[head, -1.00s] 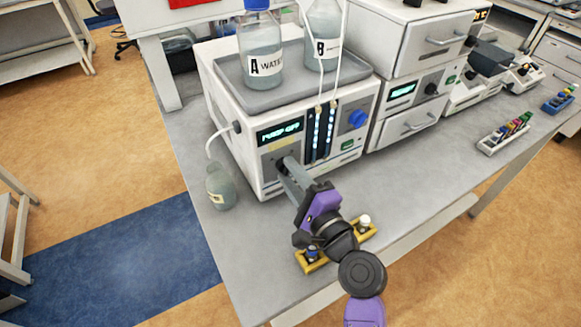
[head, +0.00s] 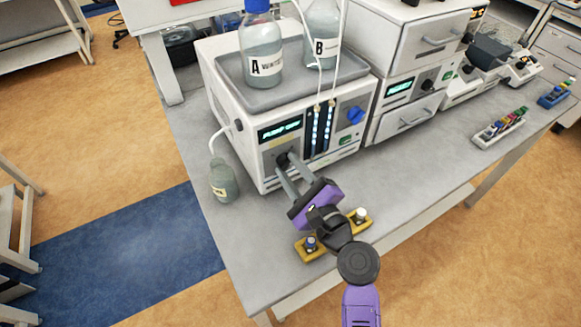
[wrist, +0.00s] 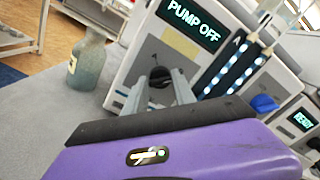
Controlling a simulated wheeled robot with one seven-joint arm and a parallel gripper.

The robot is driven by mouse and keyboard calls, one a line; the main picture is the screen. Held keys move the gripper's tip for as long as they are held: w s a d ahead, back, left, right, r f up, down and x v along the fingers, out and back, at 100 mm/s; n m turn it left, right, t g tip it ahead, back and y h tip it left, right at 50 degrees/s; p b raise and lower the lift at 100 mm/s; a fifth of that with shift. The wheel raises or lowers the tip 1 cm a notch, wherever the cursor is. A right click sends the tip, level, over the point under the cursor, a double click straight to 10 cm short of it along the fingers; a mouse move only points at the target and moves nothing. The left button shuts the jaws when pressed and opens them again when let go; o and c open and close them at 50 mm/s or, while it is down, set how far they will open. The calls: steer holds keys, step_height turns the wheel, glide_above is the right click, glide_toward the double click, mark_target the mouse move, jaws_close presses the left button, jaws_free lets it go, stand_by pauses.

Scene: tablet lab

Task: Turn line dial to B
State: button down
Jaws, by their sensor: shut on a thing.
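The pump unit (head: 245,150) stands on the bench with its display (head: 280,130) reading "PUMP OFF". A dark dial (head: 283,160) sits low on its front panel, left of the lit columns. My gripper (head: 286,164) reaches it from the front and is shut on the dial. In the wrist view the dial (wrist: 160,76) shows between the two grey fingers. A blue knob (head: 355,115) is on the right of the panel. Bottles A (head: 261,66) and B (head: 322,45) stand on top.
A small bottle (head: 223,183) with a tube stands left of the pump. A yellow holder (head: 335,237) with small capped vials lies under my wrist near the bench edge. Drawer units (head: 405,120) stand close on the right.

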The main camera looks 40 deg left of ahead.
steer(key=shift+f, duration=0.1)
steer(key=c, duration=1)
jaws_free()
steer(key=shift+c, duration=0.2)
steer(key=shift+d, duration=0.15)
steer(key=b+v, duration=0.1)
steer(key=v, duration=0.6)
steer(key=shift+s+d, duration=0.15)
steer(key=shift+d, duration=0.15)
